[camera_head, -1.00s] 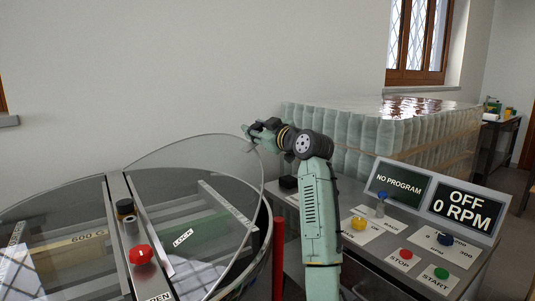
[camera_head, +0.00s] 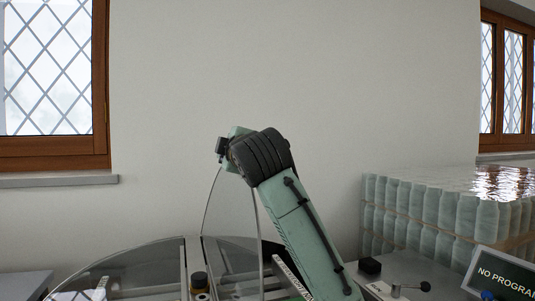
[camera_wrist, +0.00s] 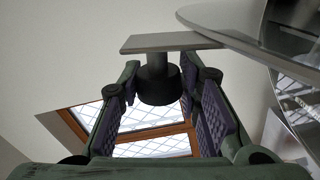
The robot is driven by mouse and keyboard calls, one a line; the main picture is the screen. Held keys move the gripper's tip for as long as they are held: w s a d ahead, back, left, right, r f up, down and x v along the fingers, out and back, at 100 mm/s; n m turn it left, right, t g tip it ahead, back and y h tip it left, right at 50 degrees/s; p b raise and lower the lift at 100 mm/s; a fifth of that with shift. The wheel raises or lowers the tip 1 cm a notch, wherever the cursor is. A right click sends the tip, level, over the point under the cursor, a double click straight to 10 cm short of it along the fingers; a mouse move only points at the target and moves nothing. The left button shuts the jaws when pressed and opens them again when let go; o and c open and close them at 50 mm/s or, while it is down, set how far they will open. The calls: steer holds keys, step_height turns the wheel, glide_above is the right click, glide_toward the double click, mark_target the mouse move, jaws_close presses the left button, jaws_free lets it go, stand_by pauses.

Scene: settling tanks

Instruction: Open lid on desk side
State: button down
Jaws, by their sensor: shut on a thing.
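The clear lid half (camera_head: 232,212) on the control desk side of the round tank stands steeply raised, nearly upright from the middle bar. Its rim also shows in the wrist view (camera_wrist: 235,28). A dark round knob (camera_wrist: 157,85) on a grey plate at the lid's edge sits between my fingers. My gripper (camera_wrist: 160,78) is shut on this knob. In the head view, my gripper (camera_head: 226,150) is at the top of the raised lid, and my forearm partly hides its fingers. The other lid half (camera_head: 135,268) lies low on the left.
The control desk (camera_head: 420,282) with its "NO PROGRAM" display (camera_head: 502,280) is at the lower right. Wrapped bottles (camera_head: 440,215) stand stacked behind it. A plain wall is behind the lid, with windows (camera_head: 50,70) at left and right.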

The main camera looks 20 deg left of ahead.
steer(key=s+a, duration=0.4)
steer(key=a, duration=0.2)
steer(key=shift+s+r, duration=0.15)
steer(key=shift+s, duration=0.05)
steer(key=c, duration=1.3)
jaws_free()
steer(key=shift+o, duration=0.6)
steer(key=v, duration=1.2)
